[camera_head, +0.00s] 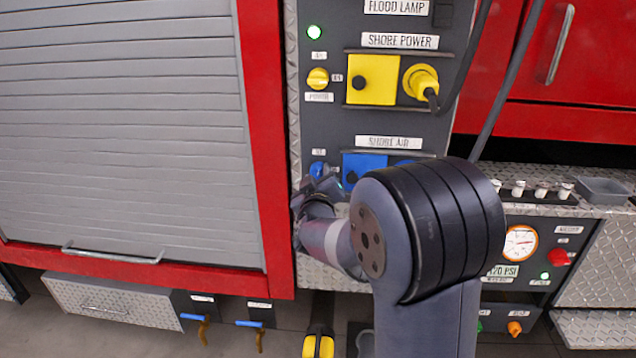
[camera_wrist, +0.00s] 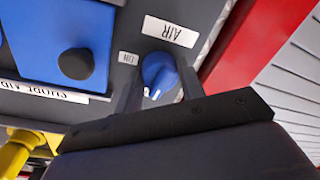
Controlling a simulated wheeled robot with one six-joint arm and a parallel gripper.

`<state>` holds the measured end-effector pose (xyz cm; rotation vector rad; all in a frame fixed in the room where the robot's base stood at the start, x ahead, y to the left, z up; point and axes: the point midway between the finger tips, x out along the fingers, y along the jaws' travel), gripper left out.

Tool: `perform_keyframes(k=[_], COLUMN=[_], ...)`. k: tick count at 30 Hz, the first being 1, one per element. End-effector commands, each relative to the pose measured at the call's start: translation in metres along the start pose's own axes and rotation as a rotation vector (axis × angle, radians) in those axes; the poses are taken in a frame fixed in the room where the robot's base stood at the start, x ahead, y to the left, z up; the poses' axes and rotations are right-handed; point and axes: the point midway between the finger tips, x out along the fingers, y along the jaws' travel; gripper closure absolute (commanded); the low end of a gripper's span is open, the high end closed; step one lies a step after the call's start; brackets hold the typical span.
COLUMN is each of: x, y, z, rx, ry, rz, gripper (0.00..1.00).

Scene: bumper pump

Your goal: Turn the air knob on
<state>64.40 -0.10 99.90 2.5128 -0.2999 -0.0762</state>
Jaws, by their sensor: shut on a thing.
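The blue air knob (camera_wrist: 157,70) sits on the dark panel beside an AIR label and an ON label in the wrist view, which is turned over. A white mark shows on the knob's lower edge there. In the head view the knob (camera_head: 318,170) is left of the blue shore air block (camera_head: 364,165). My gripper (camera_wrist: 160,84) has one finger on each side of the knob and is shut on it. In the head view my gripper (camera_head: 321,186) is at the knob, and my arm hides part of the panel below it.
A red frame post (camera_head: 262,150) and a grey roller shutter (camera_head: 120,130) stand at left. A pressure gauge (camera_head: 520,243) is at lower right.

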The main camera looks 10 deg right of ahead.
Motion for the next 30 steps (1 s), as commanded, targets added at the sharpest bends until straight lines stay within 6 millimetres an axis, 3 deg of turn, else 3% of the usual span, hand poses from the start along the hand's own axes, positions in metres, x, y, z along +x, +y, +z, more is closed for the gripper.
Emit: perform_keyframes(k=[30], x=[0.0001], y=[-0.0037], z=[0.0033], rx=[0.952], ry=[0.057], rz=[0.055], gripper=[0.85])
